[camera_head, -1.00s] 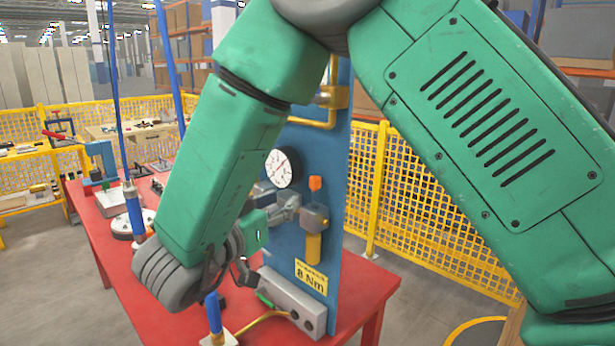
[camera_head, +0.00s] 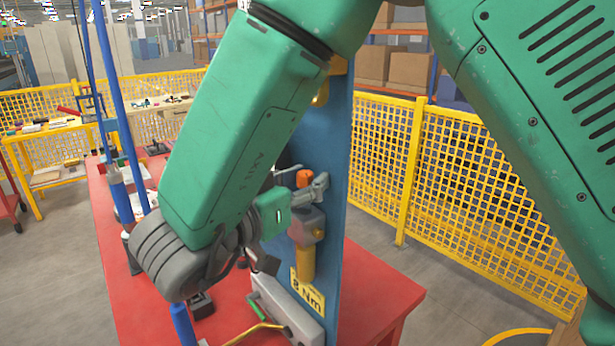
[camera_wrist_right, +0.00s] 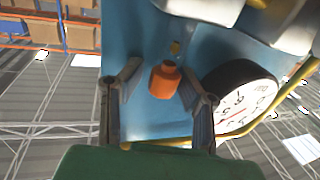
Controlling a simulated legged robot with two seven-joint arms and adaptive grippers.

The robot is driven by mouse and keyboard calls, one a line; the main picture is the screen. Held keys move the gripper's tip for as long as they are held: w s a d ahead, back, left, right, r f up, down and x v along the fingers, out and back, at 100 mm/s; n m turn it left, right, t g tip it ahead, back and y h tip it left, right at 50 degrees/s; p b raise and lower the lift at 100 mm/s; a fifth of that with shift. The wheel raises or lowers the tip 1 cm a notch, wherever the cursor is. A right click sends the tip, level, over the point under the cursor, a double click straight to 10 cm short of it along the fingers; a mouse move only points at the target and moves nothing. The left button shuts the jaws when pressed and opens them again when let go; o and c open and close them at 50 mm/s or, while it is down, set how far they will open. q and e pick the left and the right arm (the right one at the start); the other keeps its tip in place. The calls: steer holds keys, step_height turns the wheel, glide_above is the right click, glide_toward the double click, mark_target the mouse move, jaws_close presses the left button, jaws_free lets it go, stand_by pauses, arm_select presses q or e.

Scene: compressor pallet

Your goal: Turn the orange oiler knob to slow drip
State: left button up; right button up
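The orange oiler knob (camera_head: 303,178) sits on top of the grey oiler block on the blue panel (camera_head: 334,150). Below that block hangs a yellow cylinder (camera_head: 305,262). My right gripper (camera_head: 312,188) is at the knob. In the right wrist view the orange knob (camera_wrist_right: 165,80) is between the two spread fingers of my right gripper (camera_wrist_right: 160,92), with gaps showing on both sides. The gripper is open. My left gripper is not in view.
A round dial gauge (camera_wrist_right: 240,100) is close beside one finger. A yellow "8 Nm" label (camera_head: 307,292) is low on the panel. The red table (camera_head: 375,290) lies below; yellow mesh fencing (camera_head: 470,180) stands behind.

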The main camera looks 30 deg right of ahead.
steer(key=shift+s+d, duration=0.1)
steer(key=shift+d, duration=0.05)
steer(key=shift+a, duration=0.2)
steer(key=c, duration=0.3)
steer(key=shift+a, duration=0.3)
jaws_close()
steer(key=shift+w+a, duration=0.2)
steer(key=shift+w, duration=0.05)
steer(key=shift+s+d, duration=0.1)
